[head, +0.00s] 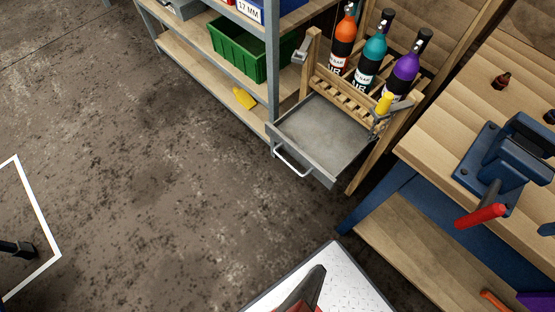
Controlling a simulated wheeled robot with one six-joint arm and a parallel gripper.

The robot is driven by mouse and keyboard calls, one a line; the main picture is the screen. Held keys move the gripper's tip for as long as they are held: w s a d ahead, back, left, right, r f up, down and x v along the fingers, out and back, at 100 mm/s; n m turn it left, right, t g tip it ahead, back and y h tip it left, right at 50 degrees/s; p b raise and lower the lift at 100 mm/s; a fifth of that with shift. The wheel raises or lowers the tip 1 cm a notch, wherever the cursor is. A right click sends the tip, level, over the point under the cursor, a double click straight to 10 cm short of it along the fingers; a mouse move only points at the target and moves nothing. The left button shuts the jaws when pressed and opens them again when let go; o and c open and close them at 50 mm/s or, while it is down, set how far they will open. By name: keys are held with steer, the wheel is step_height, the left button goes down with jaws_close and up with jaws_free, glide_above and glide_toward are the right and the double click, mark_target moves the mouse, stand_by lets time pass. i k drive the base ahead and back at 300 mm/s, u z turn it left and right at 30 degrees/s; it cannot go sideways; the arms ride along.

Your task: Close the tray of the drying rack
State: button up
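The drying rack (357,93) is a wooden slatted stand between the shelf unit and the workbench. Its grey metal tray (322,130) is pulled out toward the front and looks empty inside. A light metal handle (291,163) shows on the tray's front left face. The tray's back end lies under the slats, so how far it reaches inside is hidden. No gripper fingers can be made out. A dark and red part at the bottom edge seems to be mine.
Orange (343,42), teal (371,64) and purple (401,75) bottles stand at the rack. A shelf unit with a green crate (245,48) is on the left. A workbench (450,120) with a blue vise (505,150) is on the right. The floor before the tray is clear.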

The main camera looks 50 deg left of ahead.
mark_target(324, 138)
steer(key=u, duration=2.15)
steer(key=k, duration=0.3)
steer(key=u, duration=0.35)
steer(key=i, duration=0.5)
